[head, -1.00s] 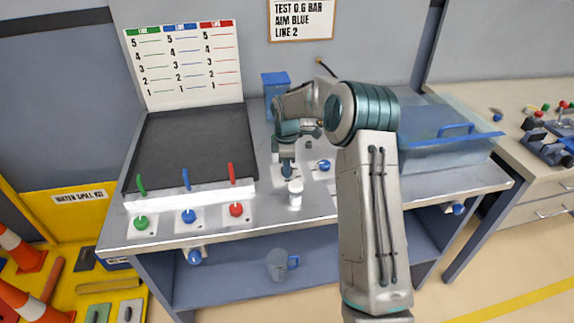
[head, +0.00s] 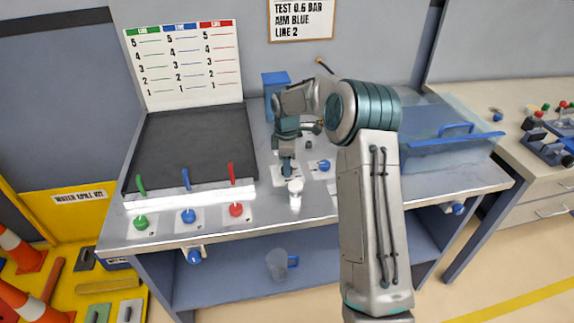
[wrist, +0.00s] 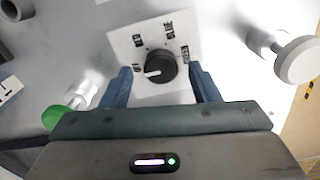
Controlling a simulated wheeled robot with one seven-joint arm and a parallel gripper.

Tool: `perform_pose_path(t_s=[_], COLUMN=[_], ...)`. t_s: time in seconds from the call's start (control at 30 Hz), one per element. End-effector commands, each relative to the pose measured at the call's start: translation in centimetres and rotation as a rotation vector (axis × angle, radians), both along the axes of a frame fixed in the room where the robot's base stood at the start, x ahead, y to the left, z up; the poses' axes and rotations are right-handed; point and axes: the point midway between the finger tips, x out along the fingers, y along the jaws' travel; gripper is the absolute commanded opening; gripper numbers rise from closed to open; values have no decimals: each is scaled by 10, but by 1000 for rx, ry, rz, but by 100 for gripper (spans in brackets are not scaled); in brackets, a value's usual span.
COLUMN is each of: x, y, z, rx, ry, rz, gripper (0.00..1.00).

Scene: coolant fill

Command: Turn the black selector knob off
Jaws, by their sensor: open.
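The black selector knob (wrist: 158,66) sits on a white plate (wrist: 122,42) with small labels around it, shown in the wrist view. Its white pointer faces left, toward the label at the plate's left edge; I cannot read that label surely. My gripper (wrist: 160,71) is open, with one blue-grey finger on each side of the knob. A gap shows between each finger and the knob. In the head view my gripper (head: 287,170) points down over the plate (head: 279,180) and hides the knob.
A white-capped fitting (head: 295,194) stands just in front of the gripper. A blue knob (head: 324,165) lies to the right. Green (head: 140,222), blue (head: 188,216) and red (head: 236,209) knobs line the bench's front left. A clear tank (head: 450,150) stands at right.

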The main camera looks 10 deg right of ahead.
Motion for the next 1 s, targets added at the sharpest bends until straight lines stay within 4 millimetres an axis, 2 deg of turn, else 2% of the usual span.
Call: perform_pose_path(t_s=[0.4,0.53,0.7,1.0], x=[1,0,0,0], y=[1,1,0,0], z=[90,111,126,128], rx=[0,0,1,0], ry=[-4,-3,-2,-1], rz=[0,1,0,0], gripper=[56,56,56,56])
